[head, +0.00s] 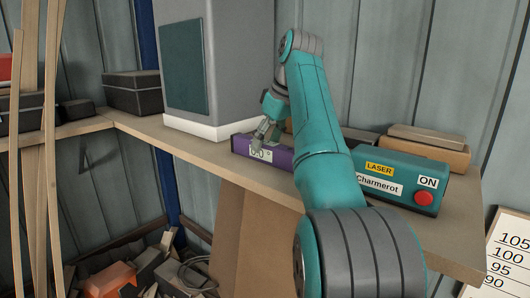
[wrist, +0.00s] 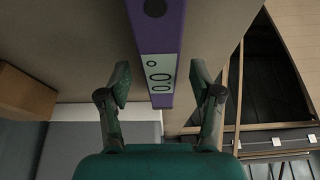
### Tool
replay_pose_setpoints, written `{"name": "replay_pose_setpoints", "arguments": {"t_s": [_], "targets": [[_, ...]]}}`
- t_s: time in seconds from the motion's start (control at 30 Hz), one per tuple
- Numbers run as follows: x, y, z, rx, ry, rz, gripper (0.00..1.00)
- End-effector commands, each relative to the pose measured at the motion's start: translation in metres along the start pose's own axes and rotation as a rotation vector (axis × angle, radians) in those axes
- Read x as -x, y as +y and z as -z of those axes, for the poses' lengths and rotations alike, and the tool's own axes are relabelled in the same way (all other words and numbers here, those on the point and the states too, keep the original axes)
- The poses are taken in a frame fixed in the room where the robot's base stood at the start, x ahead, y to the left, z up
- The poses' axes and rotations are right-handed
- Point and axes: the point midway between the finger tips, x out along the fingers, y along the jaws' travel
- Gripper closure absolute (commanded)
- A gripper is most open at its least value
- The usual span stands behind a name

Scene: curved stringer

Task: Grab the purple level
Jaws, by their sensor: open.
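The purple level (head: 282,157) lies on the wooden shelf (head: 190,146), with its pale "0.0" display facing out. My gripper (head: 266,133) is at the level's left part, by the display, and partly covers it. My arm hides the level's right end. In the wrist view the level (wrist: 160,38) runs from the top edge down between the two spread fingers of my gripper (wrist: 160,88). There is a visible gap on each side of it. My gripper is open and holds nothing.
A tall grey box (head: 238,60) stands behind and left of the level. A teal laser box (head: 400,180) with a red button sits to the right, with brown boxes (head: 428,150) behind it. Dark boxes (head: 132,92) sit farther left. Wooden strips (head: 45,200) stand at the left.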

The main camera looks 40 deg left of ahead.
Motion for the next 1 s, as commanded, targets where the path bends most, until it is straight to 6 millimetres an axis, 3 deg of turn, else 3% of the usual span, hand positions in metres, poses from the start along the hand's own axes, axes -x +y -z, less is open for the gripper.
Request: {"name": "replay_pose_setpoints", "arguments": {"t_s": [0.13, 0.4, 0.47, 0.67, 1.0], "targets": [[-0.014, 0.000, 0.000, 0.001, -0.001, 0.001, 0.35], [-0.017, 0.000, 0.001, 0.001, 0.000, 0.000, 0.35], [-0.017, 0.000, 0.001, 0.001, 0.000, 0.000, 0.48], [-0.017, 0.000, 0.001, 0.001, 0.000, 0.000, 0.98], [-0.013, -0.001, 0.002, 0.000, 0.001, -0.001, 1.00]]}}
